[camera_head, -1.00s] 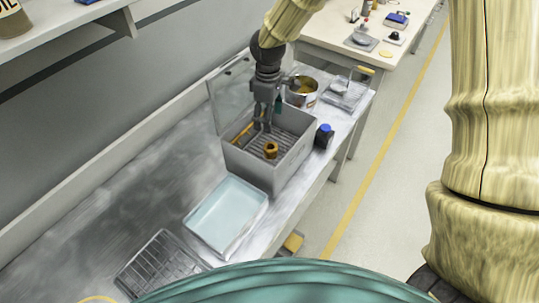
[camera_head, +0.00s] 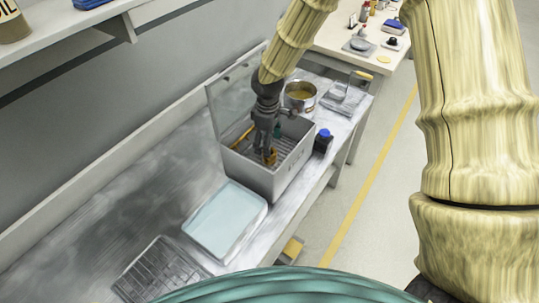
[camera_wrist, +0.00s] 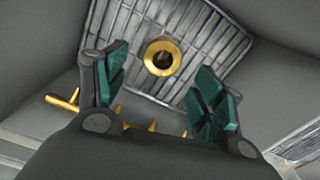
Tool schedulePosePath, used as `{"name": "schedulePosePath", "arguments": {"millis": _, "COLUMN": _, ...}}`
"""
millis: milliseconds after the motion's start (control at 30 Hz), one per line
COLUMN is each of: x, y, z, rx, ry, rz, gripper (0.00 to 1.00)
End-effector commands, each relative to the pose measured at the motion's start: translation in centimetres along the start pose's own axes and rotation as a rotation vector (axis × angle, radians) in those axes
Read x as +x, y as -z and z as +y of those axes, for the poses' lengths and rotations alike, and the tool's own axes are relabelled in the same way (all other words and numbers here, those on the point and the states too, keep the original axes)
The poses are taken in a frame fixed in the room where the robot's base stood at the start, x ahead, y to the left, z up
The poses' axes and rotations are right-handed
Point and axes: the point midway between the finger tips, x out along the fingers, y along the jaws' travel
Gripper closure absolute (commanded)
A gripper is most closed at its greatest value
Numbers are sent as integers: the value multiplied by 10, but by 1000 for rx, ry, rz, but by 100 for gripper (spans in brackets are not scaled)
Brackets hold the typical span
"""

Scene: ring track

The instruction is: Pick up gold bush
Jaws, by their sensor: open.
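The gold bush (camera_wrist: 162,57) is a short gold ring with a dark bore. It stands on the slatted rack inside the grey open-lidded box, and in the head view (camera_head: 271,158) it is partly covered by my gripper. My gripper (camera_wrist: 160,85) is inside the box, its green-padded fingers open and apart. In the wrist view the bush lies between and beyond the fingertips, with no visible contact. The gripper also shows in the head view (camera_head: 262,150), pointing down into the box.
The box walls (camera_head: 262,180) surround my gripper closely, and its raised lid (camera_head: 225,105) stands behind. Other gold parts (camera_wrist: 65,101) lie in the box. A pot (camera_head: 300,95), a blue-capped jar (camera_head: 323,141) and a pale tray (camera_head: 225,219) stand around the box.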

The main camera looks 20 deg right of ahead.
Motion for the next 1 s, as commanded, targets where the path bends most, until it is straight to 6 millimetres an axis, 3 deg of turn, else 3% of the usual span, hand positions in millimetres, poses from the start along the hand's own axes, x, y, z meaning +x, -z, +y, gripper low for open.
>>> {"name": "schedulePosePath", "arguments": {"millis": 300, "x": 33, "y": -3, "z": -2, "rx": 0, "ry": 1, "rz": -1, "gripper": 31}}
{"name": "schedulePosePath", "arguments": {"millis": 667, "x": 40, "y": -2, "z": -2, "rx": 0, "ry": 0, "rz": 0, "gripper": 31}}
{"name": "schedulePosePath", "arguments": {"millis": 1000, "x": 40, "y": -2, "z": -2, "rx": 0, "ry": 1, "rz": 0, "gripper": 90}}
